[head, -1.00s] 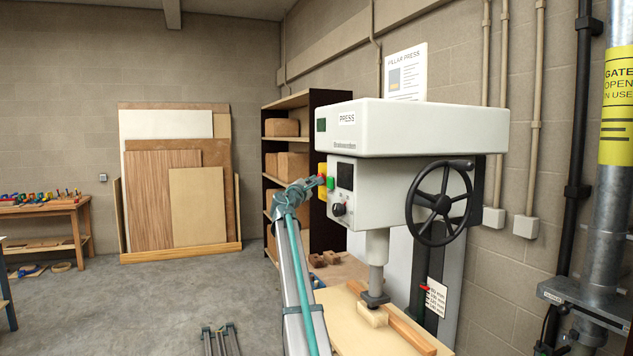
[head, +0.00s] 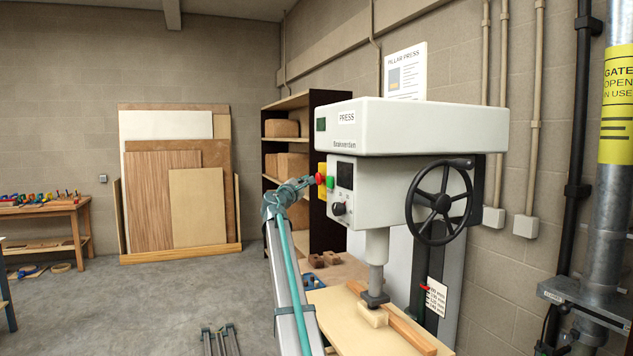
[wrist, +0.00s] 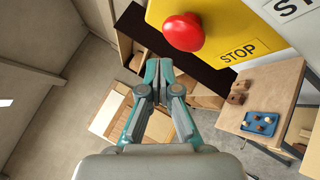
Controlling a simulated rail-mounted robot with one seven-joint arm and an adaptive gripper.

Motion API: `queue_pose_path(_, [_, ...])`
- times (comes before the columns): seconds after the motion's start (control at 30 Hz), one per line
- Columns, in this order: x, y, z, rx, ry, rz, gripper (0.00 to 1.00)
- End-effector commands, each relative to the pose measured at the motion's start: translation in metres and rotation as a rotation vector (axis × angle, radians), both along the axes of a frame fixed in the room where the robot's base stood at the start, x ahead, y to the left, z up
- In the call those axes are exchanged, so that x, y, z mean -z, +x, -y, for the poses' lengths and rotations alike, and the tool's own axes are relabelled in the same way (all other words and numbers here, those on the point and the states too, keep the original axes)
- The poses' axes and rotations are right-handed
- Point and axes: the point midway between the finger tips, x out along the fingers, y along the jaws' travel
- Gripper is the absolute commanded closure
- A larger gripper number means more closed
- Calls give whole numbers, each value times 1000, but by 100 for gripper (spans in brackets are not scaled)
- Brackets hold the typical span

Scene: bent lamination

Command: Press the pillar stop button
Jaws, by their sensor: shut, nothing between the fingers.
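The pillar press (head: 415,128) stands on the right with a yellow stop plate (head: 322,169) on its front. The red stop button (head: 320,179) sticks out from that plate, and a green button (head: 330,182) is beside it. In the wrist view the red button (wrist: 184,32) is a large dome on the yellow plate marked STOP (wrist: 225,30). My gripper (head: 309,180) points at the button from the left in the head view, with its tips close to it. In the wrist view my gripper (wrist: 160,65) is shut and empty, its tips below and left of the button. Contact is not visible there.
A handwheel (head: 438,203) sticks out on the press's right side. The press table (head: 350,322) holds a wood strip below. A dark shelf (head: 330,130) with boxes stands behind. The wrist view shows a blue tray (wrist: 262,123).

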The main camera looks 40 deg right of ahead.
Motion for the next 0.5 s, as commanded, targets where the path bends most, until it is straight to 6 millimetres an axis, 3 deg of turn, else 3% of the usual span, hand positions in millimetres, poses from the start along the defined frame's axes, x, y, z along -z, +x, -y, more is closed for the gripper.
queue_pose_path(0.5, [0, 13, -38, -1, 0, 0, 100])
